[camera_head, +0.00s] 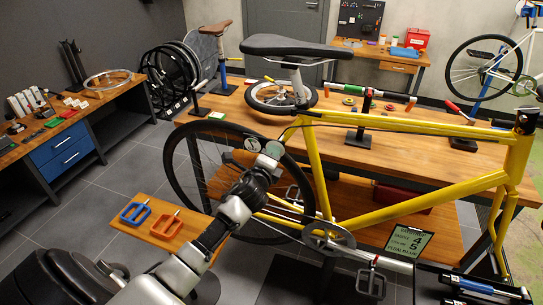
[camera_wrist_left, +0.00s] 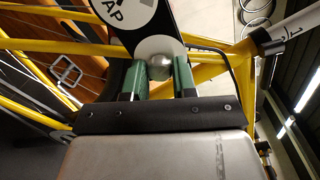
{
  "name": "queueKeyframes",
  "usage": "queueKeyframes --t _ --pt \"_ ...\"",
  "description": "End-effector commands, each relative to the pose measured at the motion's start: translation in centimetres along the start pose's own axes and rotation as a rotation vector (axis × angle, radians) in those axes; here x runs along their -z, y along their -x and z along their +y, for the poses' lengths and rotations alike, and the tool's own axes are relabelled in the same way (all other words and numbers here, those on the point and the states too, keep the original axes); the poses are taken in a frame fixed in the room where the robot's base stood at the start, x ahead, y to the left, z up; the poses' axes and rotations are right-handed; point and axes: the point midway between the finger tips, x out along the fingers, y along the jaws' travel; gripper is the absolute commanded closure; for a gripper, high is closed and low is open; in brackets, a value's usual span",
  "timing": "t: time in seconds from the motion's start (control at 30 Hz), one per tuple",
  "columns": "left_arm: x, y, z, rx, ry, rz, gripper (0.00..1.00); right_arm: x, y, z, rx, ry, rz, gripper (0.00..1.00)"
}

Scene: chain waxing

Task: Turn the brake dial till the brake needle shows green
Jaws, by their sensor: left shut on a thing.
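The brake dial is a white disc (camera_head: 273,149) with a round silver knob (camera_wrist_left: 160,67), mounted by the yellow bike's rear wheel. My left gripper (camera_head: 264,162) reaches up to it. In the left wrist view its two green fingers (camera_wrist_left: 160,82) are shut on the silver knob, one on each side. Beside the dial is a round black-and-white gauge (camera_head: 252,144). In the left wrist view the gauge (camera_wrist_left: 125,10) is cut off by the top edge, with the letters "AP" showing. Its needle and any green zone cannot be made out. My right gripper is not in view.
The yellow bike frame (camera_head: 410,122) stands close around my left gripper, with the rear wheel (camera_head: 172,160) beside it. A wooden workbench (camera_head: 225,106) is behind. Blue (camera_head: 135,213) and orange (camera_head: 167,227) pedals lie on a small board. Open floor shows at left.

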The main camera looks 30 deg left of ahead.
Motion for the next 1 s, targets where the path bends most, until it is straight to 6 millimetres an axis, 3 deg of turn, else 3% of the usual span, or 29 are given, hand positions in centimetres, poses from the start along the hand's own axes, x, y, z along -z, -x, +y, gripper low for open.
queueKeyframes --t 1.0 --pt "-0.07 0.02 0.12 -0.016 0.932 0.039 0.97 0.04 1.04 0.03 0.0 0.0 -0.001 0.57"
